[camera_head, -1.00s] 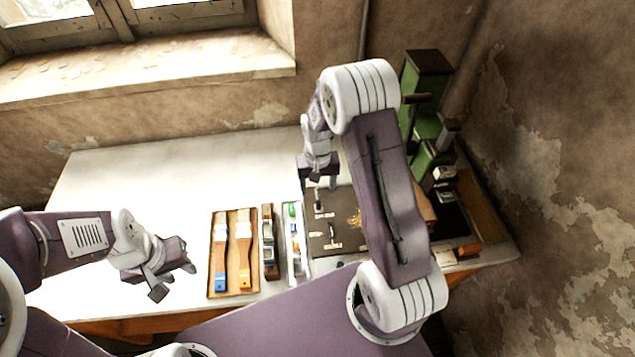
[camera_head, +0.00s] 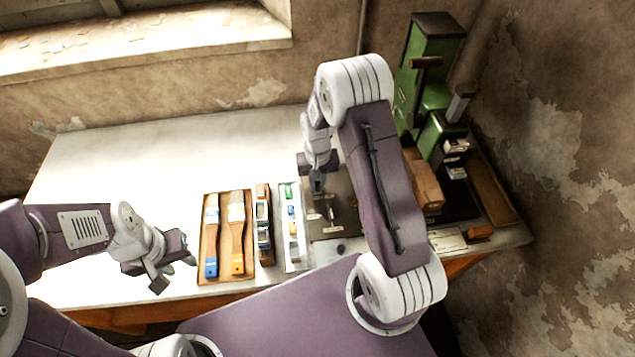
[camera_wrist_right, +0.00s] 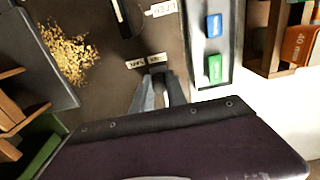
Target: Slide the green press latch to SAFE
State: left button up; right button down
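The green press (camera_head: 428,75) stands at the back right of the table, partly behind my right arm. I cannot make out its latch or a SAFE mark. A dark board (camera_head: 345,222) with small labels and a thin upright dark piece (camera_head: 331,212) lies left of the press. My right gripper (camera_head: 318,190) is low over the board's left part. In the right wrist view its fingertips (camera_wrist_right: 161,76) are close together beside a small white label (camera_wrist_right: 148,60), with something dark between them; grip is unclear. My left gripper (camera_head: 173,273) is open and empty at the table's front left.
A tray with two brushes (camera_head: 225,235), a narrow wooden box (camera_head: 264,225) and a pale tray of small coloured blocks (camera_head: 292,225) stand left of the board. Orange-brown blocks (camera_head: 425,187) lie near the press. The table's back left (camera_head: 130,170) is clear.

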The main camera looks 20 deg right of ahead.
aim_at(327, 189)
jog(key=shift+s+d, duration=0.2)
jog(key=shift+d, duration=0.55)
jog(key=shift+s+d, duration=0.2)
jog(key=shift+d, duration=0.5)
jog(key=c, duration=0.7)
grip_release()
notch_tip(327, 189, up, 8)
jog(key=p, duration=0.7)
jog(key=shift+w+a, duration=0.1)
